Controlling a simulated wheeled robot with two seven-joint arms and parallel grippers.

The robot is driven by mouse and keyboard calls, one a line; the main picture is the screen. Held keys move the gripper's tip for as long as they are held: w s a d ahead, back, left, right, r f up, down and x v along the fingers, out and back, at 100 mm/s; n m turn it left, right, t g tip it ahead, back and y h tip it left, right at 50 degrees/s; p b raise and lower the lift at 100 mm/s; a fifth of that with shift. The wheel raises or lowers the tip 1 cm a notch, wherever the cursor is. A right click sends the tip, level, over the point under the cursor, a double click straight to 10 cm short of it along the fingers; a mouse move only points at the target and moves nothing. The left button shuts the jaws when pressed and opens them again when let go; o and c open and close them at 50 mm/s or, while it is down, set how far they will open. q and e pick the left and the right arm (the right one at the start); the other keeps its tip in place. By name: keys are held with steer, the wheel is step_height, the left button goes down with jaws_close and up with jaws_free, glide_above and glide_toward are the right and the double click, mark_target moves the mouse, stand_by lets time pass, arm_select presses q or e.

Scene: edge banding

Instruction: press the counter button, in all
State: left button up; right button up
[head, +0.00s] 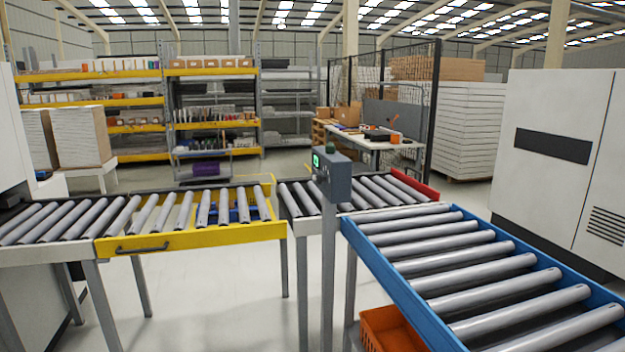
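A grey counter box (332,178) stands on top of a grey post (328,265) in the middle of the head view. A small green lit display (316,160) shows on its left-facing side. A dark green knob-like part (330,148) sits on its top; I cannot tell whether this is the button. Small details below the display are too small to tell. Neither of my grippers is in view.
A yellow-framed roller section (190,238) with a handle lies left of the post, and a blue-framed roller conveyor (480,260) right of it. An orange crate (390,330) sits below. Open floor (225,320) shows front left. A white machine (550,150) stands right.

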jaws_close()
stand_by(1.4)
